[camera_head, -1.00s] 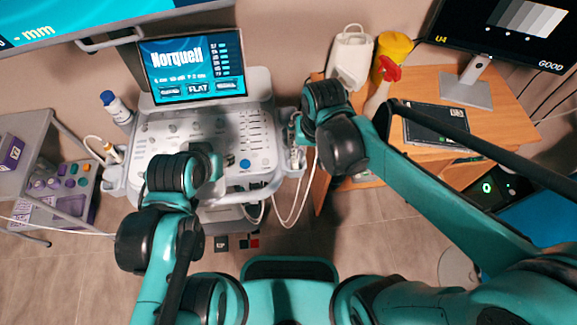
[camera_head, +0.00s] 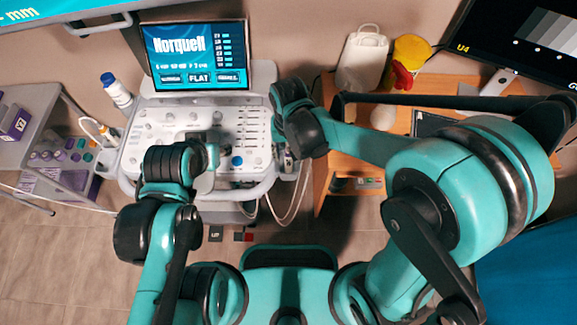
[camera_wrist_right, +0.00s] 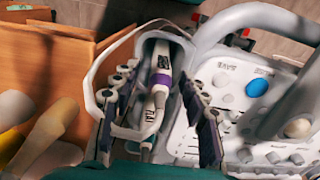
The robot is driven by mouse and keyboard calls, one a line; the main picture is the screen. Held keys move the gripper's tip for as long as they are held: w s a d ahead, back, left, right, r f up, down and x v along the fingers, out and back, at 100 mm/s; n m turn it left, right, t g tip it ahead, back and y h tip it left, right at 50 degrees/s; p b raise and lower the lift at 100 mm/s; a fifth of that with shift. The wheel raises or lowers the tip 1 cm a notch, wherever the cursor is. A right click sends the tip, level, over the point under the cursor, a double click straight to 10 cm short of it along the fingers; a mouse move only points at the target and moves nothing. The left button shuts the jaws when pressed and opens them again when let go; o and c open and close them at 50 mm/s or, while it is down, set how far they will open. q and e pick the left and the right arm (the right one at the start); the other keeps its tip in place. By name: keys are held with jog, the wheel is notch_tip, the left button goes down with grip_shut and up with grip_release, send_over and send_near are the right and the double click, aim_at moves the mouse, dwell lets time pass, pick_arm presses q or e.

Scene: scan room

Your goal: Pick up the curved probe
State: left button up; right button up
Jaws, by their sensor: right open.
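In the right wrist view a pale probe with a purple band (camera_wrist_right: 160,86) and dark lettering sits in a holder at the side of the scanner console. I cannot tell whether its head is curved. My right gripper (camera_wrist_right: 158,82) is open, with one finger on each side of the probe. I cannot tell whether the fingers touch it. In the head view my right arm's wrist hides most of that holder. My left gripper (camera_head: 208,165) is over the front of the console (camera_head: 146,133), and its fingers are mostly hidden by its own wrist.
A bottle with a blue cap (camera_head: 115,90) and another probe (camera_head: 106,132) are at the console's left side. Cables hang below the console's right side.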

jog(key=shift+r, duration=0.1)
grip_shut()
